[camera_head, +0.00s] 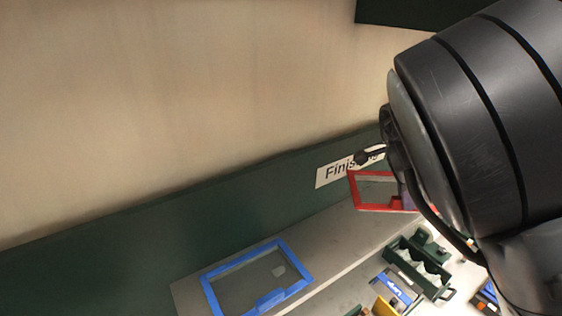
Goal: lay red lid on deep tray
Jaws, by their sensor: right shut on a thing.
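The red lid (380,208), a red frame around a see-through pane, is at the right of centre in the head view, in front of the green wall and by the far part of the grey shelf. My right gripper (404,192) is shut on the red lid at its right side. My own large black arm hides most of this gripper and the lid's right end. I cannot tell whether the lid touches the shelf. My left gripper is not in view. I cannot make out which container is the deep tray.
A blue-framed lid (257,300) lies on the near end of the grey shelf (330,243). Below it are a dark green compartment tray (444,277), a blue labelled box (397,287) and a yellow item (384,308). A partly hidden "Finished" sign (333,173) is on the green wall.

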